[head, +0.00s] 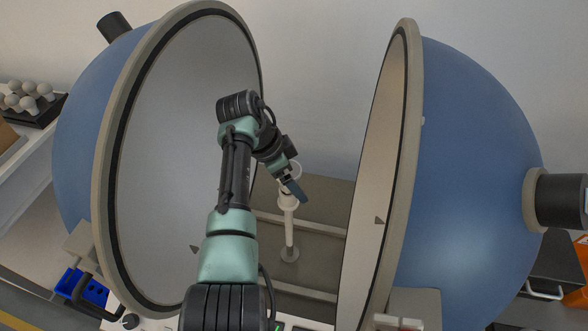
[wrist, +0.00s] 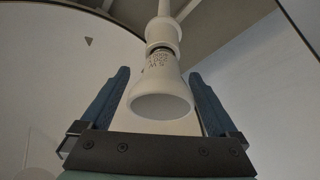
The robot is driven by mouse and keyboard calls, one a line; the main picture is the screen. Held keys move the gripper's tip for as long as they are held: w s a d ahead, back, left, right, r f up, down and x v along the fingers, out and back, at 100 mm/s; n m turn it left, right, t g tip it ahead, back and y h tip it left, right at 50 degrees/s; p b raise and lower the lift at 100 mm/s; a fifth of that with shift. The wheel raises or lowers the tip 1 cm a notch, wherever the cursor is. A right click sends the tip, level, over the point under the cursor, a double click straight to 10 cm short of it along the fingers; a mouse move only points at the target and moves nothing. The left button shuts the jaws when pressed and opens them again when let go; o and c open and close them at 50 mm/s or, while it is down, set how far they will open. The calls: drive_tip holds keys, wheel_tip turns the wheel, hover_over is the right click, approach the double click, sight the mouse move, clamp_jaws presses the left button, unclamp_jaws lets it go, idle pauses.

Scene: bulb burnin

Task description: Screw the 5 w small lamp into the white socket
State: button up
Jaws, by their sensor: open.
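The small lamp (wrist: 160,98) is white with a wide round face and printed text reading "5 W". In the wrist view it stands in line with the white socket (wrist: 163,30), its base at the socket's mouth. A narrow dark band shows where they meet; I cannot tell how deep the thread sits. My gripper (wrist: 160,72) is open, with one blue finger on each side of the lamp and gaps visible beside it. In the head view, my gripper (head: 294,186) largely hides the lamp above the socket (head: 288,202), which tops a thin white post.
The open sphere has a left half (head: 185,130) and a right half (head: 455,150), with rims on both sides of my arm. A dark tray of several white bulbs (head: 30,98) is at far left. A blue rack (head: 85,287) is at lower left.

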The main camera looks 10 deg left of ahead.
drive_tip(key=n+p, duration=0.2)
drive_tip(key=r+n+t+y+p, duration=0.1)
drive_tip(key=n+p, duration=0.1)
drive_tip(key=shift+a, duration=0.15)
drive_tip(key=n+p, duration=0.1)
drive_tip(key=n, duration=0.1)
drive_tip(key=n+y+p, duration=0.1)
drive_tip(key=n, duration=0.1)
drive_tip(key=n+y+p, duration=0.1)
drive_tip(key=n, duration=0.1)
drive_tip(key=shift+w+a+f+t, duration=0.1)
drive_tip(key=shift+a+f+t, duration=0.2)
drive_tip(key=shift+t, duration=0.1)
drive_tip(key=n+y, duration=0.1)
drive_tip(key=n, duration=0.3)
drive_tip(key=n+y, duration=0.1)
drive_tip(key=shift+w+a+f+n+y+p, duration=0.2)
drive_tip(key=shift+a+n+y+p, duration=0.1)
drive_tip(key=shift+n+p, duration=0.1)
drive_tip(key=n+y+b, duration=0.1)
drive_tip(key=n, duration=0.2)
drive_tip(key=shift+a+f+g+b, duration=0.1)
drive_tip(key=shift+a+g+b, duration=0.05)
drive_tip(key=shift+g+b, duration=0.2)
drive_tip(key=shift+a+n+g+y, duration=0.1)
drive_tip(key=shift+n+g+y, duration=0.2)
drive_tip(key=shift+n, duration=0.5)
